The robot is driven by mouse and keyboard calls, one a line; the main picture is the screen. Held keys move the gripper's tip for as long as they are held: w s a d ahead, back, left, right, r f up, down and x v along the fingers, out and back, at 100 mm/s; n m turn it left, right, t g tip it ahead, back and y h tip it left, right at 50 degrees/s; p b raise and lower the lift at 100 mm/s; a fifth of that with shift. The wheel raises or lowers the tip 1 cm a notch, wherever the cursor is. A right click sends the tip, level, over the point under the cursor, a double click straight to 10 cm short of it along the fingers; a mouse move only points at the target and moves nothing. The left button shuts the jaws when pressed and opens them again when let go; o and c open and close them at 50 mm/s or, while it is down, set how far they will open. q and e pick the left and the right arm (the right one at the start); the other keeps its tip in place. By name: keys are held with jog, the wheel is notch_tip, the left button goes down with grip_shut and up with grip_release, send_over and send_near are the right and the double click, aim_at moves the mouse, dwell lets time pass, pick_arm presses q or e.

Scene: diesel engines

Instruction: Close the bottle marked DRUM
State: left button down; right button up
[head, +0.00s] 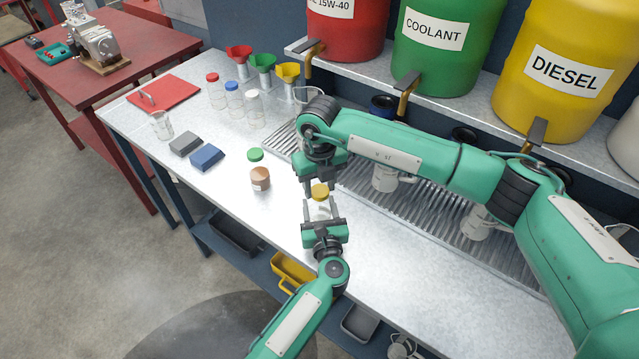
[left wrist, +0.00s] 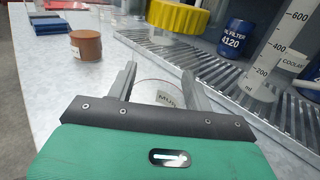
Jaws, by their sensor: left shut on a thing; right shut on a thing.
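A clear bottle (head: 319,211) stands upright between the fingers of my left gripper (head: 323,224), which is shut on it. Its label (left wrist: 167,98) shows mirrored through the clear wall in the left wrist view and is partly hidden; the letters fit DRUM. A yellow cap (head: 320,191) is right above the bottle, and it also shows at the top of the left wrist view (left wrist: 178,15). My right gripper (head: 317,185) reaches down from above and is shut on the cap. I cannot tell whether the cap touches the bottle's rim.
A brown jar (head: 260,179) and a loose green cap (head: 255,154) stand left of the grippers. A ribbed drain grate (head: 400,205) with measuring jugs lies right, below the COOLANT drum (head: 432,60) and DIESEL drum (head: 562,100).

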jog(key=m, duration=0.6)
jog(key=shift+m, duration=0.3)
jog(key=m, duration=2)
jog(key=o, duration=1)
jog(key=shift+c, duration=0.2)
